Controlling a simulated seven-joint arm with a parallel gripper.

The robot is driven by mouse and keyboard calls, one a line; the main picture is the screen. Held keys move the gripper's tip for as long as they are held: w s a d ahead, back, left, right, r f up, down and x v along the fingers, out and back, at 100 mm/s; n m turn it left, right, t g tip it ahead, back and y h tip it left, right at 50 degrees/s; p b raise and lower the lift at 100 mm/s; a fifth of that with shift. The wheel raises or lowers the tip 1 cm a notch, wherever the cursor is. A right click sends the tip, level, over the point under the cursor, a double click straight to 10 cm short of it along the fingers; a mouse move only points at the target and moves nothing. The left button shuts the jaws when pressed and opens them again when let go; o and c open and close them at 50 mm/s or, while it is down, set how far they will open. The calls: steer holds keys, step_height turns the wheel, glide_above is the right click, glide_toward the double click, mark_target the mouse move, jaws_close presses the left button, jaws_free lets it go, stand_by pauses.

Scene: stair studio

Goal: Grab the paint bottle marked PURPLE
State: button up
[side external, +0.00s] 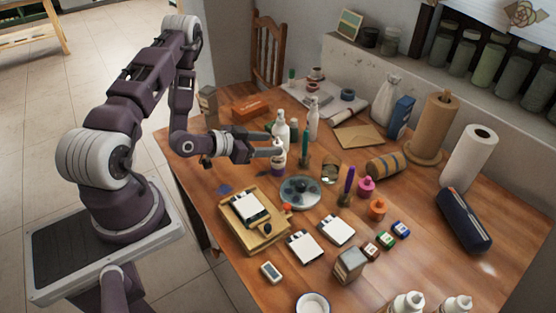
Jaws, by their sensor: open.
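My gripper (275,143) is open, its two fingers pointing right over the table. A small white bottle with a purple lower part (278,166) stands upright at the fingertips. Its upper part is partly hidden by the nearer finger. I cannot tell whether the fingers are around it or just beside it, or whether they touch it. Its lettering is too small to read. A white bottle (281,124) stands just behind the fingers, and another white bottle (314,118) stands to its right.
A green bottle (304,142), a glass (330,172) and a round palette (300,191) stand close on the right and in front. A wooden tray (254,238) lies nearer. Small paint pots, paper rolls and a dark case (463,218) fill the right side.

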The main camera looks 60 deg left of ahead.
steer(key=shift+n, duration=0.4)
steer(key=x, duration=0.6)
steer(key=shift+w+d+f, duration=0.2)
steer(key=shift+d+f, duration=0.1)
steer(key=shift+d, duration=0.15)
jaws_close()
